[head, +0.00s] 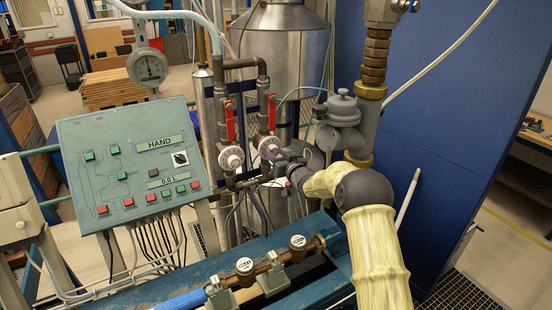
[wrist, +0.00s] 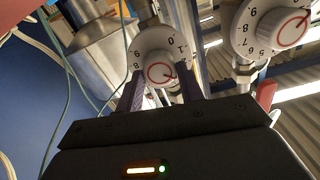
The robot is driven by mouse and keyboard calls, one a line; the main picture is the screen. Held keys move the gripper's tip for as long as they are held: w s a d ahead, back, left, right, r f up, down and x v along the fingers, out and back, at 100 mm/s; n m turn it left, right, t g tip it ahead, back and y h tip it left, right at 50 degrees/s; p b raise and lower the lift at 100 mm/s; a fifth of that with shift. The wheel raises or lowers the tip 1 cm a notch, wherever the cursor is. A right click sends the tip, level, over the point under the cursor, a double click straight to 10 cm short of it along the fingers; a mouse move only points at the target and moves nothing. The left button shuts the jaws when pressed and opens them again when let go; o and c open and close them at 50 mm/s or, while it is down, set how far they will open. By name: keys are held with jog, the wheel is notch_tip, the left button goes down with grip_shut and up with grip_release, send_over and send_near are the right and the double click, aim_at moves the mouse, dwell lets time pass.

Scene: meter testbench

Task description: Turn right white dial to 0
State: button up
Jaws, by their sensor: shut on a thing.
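The right white dial (head: 269,146) is mounted on the pipework, partly covered by my gripper (head: 281,162) from below and to the right. In the wrist view, this dial (wrist: 158,44) shows its numbered face, with 0 near the top and 8 at the left edge. My gripper (wrist: 160,90) has its two dark fingers on either side of the dial's white knob with a red ring (wrist: 160,72), and is shut on it. Its red pointer mark is too small to read. The left white dial (head: 231,158) is free, and also shows in the wrist view (wrist: 278,27).
Red valve handles (head: 230,121) stand above the dials on vertical pipes. A green control panel (head: 130,165) is at left, a pressure gauge (head: 149,67) above it. Brass-and-grey pipework (head: 345,115) stands close behind my arm. A blue bench rail (head: 190,270) runs below.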

jog(key=n+b, duration=0.1)
jog(key=b, duration=0.2)
jog(key=n+b, duration=0.2)
jog(key=b, duration=0.1)
jog(key=shift+f, duration=0.35)
jog(key=n+b, duration=1.4)
jog(key=shift+a+r, duration=0.1)
jog(key=shift+n, duration=0.3)
jog(key=o, duration=1)
jog(key=shift+s, duration=0.1)
jog(key=shift+r, duration=0.15)
jog(key=shift+r, duration=0.1)
